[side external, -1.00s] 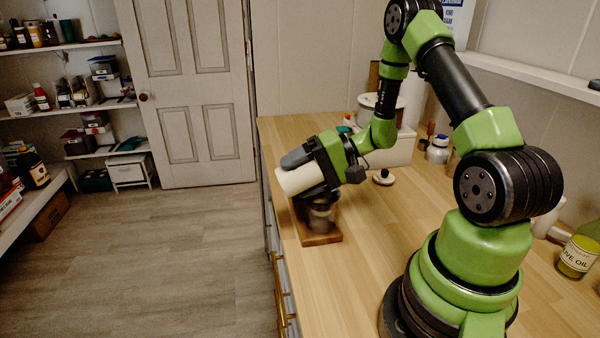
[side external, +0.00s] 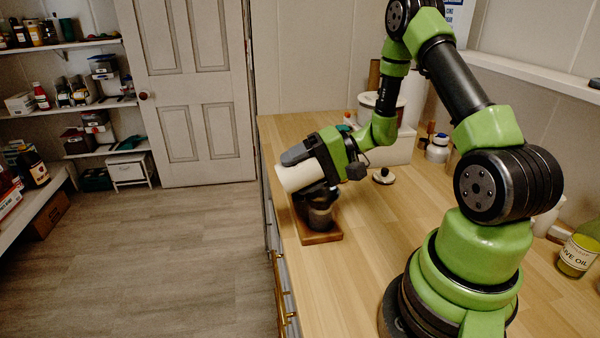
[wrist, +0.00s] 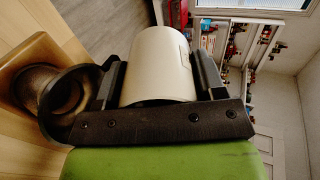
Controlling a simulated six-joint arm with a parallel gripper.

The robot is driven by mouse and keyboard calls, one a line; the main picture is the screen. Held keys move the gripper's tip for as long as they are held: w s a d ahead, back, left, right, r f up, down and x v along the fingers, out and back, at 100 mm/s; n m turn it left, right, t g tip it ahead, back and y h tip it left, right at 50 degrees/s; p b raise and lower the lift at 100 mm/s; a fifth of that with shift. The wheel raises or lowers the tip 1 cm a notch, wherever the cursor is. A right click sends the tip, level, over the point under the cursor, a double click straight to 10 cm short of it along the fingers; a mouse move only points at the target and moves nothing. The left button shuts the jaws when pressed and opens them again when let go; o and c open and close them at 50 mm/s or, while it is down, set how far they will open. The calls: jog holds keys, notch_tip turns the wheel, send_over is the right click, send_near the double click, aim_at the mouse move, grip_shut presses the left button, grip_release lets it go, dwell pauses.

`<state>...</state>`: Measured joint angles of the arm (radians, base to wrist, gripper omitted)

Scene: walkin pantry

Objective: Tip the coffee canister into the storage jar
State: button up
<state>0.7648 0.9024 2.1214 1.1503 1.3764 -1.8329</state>
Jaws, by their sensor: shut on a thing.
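The coffee canister (side external: 294,178) is a cream cylinder lying tilted on its side in my gripper (side external: 312,170). My gripper is shut on it, with a dark finger on each side of it in the wrist view (wrist: 160,72). The storage jar (side external: 320,216) is a dark, see-through vessel standing upright on a small wooden board (side external: 322,238), just below the gripper. In the wrist view the jar's round rim (wrist: 72,100) shows at the left, close beside a gripper finger. The canister's mouth and any contents passing into the jar cannot be seen.
The board lies near the counter's left edge, above drawers with brass handles (side external: 281,290). A small white lid with a dark knob (side external: 383,177) lies behind. A white pot (side external: 378,106) and bottles stand farther back. An olive oil bottle (side external: 578,252) stands right. The front counter is clear.

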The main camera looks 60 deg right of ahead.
notch_tip(320, 180, up, 5)
jog(key=shift+r, duration=0.1)
jog(key=shift+a+g+h, duration=0.2)
jog(key=shift+g+h, duration=0.2)
jog(key=shift+g, duration=0.1)
jog(key=shift+d+g+h, duration=0.1)
jog(key=shift+g+h, duration=0.4)
jog(key=shift+h, duration=0.1)
jog(key=shift+g+h, duration=0.3)
notch_tip(320, 180, down, 5)
jog(key=shift+r, duration=0.1)
jog(key=g+h, duration=0.3)
jog(key=shift+s+d+h, duration=0.15)
jog(key=shift+d+h, duration=0.1)
jog(key=shift+h, duration=0.05)
jog(key=shift+s+d+f+g+h, duration=0.2)
jog(key=shift+f+g+h, duration=0.05)
jog(key=shift+g+h, duration=0.6)
jog(key=shift+s+d+f+g+h, duration=0.25)
jog(key=shift+g+h, duration=0.5)
jog(key=shift+g, duration=0.2)
jog(key=shift+r, duration=0.1)
